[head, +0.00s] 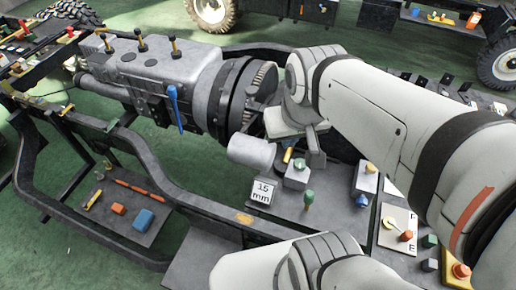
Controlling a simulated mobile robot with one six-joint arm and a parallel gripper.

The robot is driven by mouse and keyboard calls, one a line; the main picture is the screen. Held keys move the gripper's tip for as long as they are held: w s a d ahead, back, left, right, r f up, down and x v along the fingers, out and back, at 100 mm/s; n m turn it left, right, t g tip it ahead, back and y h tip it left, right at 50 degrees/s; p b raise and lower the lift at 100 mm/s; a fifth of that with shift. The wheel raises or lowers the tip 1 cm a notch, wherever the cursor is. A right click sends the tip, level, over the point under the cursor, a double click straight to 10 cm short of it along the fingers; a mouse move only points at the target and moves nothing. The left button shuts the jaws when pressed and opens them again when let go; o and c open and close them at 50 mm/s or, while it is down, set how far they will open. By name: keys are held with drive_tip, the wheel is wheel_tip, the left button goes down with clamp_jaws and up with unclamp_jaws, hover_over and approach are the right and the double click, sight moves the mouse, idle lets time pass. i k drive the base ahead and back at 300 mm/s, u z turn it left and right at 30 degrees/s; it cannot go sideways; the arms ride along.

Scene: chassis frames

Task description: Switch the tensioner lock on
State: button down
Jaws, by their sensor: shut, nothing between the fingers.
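No part is readably marked as the tensioner lock, so I cannot tell which one it is. Candidates on the dark plate are a light box with a green knob (297,171), a green-topped upright lever (309,199), a light box with a blue part (366,180) and a pale panel with yellow and orange knobs (398,232). My gripper (316,157) is shut and empty, pointing down just above and right of the green-knobbed box. I cannot tell whether it touches anything. My arm hides part of the plate behind it.
A grey engine block (150,75) with a blue lever (174,108) stands left of my arm. A lower-left tray (125,205) holds small coloured parts. Dark chassis rails (190,203) run between. Wheels show at the back.

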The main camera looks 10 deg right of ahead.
sight(309, 198)
drive_tip(key=z, duration=0.95)
drive_tip(key=k, duration=0.35)
drive_tip(key=u, duration=0.4)
